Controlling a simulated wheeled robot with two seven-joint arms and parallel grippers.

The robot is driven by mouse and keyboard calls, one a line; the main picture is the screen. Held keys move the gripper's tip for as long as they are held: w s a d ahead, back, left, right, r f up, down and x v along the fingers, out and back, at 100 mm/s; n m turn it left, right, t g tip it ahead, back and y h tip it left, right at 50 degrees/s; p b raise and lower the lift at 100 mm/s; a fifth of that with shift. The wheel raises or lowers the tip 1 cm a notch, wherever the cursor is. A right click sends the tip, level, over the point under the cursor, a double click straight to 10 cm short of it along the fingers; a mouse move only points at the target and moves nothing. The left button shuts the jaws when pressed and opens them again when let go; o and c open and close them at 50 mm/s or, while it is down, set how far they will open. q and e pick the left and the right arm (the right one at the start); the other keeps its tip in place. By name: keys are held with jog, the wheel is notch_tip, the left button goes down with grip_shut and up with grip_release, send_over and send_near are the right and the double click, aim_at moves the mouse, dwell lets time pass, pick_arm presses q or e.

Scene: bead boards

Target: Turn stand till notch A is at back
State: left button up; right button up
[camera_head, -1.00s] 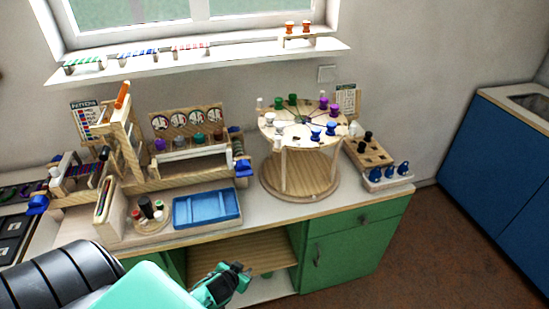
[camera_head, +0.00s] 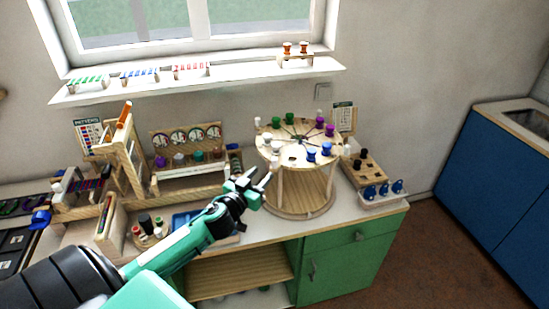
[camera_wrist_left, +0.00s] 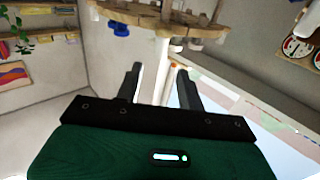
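The round wooden stand (camera_head: 297,152) has a disc top with green, purple, blue and white spools around its rim, posts below and a round base (camera_head: 300,209). Its notch letters are too small to read. My left gripper (camera_head: 262,181) is just left of the stand, below the disc top and near a front-left post. In the left wrist view, the two dark fingers (camera_wrist_left: 158,88) are apart, with a pale post (camera_wrist_left: 160,62) showing between them beyond the tips; whether they touch it I cannot tell. The disc's underside (camera_wrist_left: 165,22) is at the top. My right gripper is not in view.
A wooden rack with jars (camera_head: 185,158) and a blue tray (camera_head: 180,221), partly hidden by my arm, lie left of the stand. A peg block (camera_head: 366,170) and a white holder with blue pieces (camera_head: 384,195) stand close on its right. The window sill (camera_head: 200,83) is behind.

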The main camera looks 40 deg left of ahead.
aim_at(273, 162)
pick_arm(q)
jog(key=w, duration=0.2)
jog(key=w+p, duration=0.1)
jog(key=w, duration=0.2)
jog(key=w+p, duration=0.1)
jog(key=w, duration=0.1)
jog(key=shift+w+a+r, duration=0.1)
jog(key=shift+w+a, duration=0.1)
jog(key=shift+a, duration=0.1)
jog(key=shift+w+p, duration=0.3)
jog(key=shift+w, duration=0.45)
grip_shut()
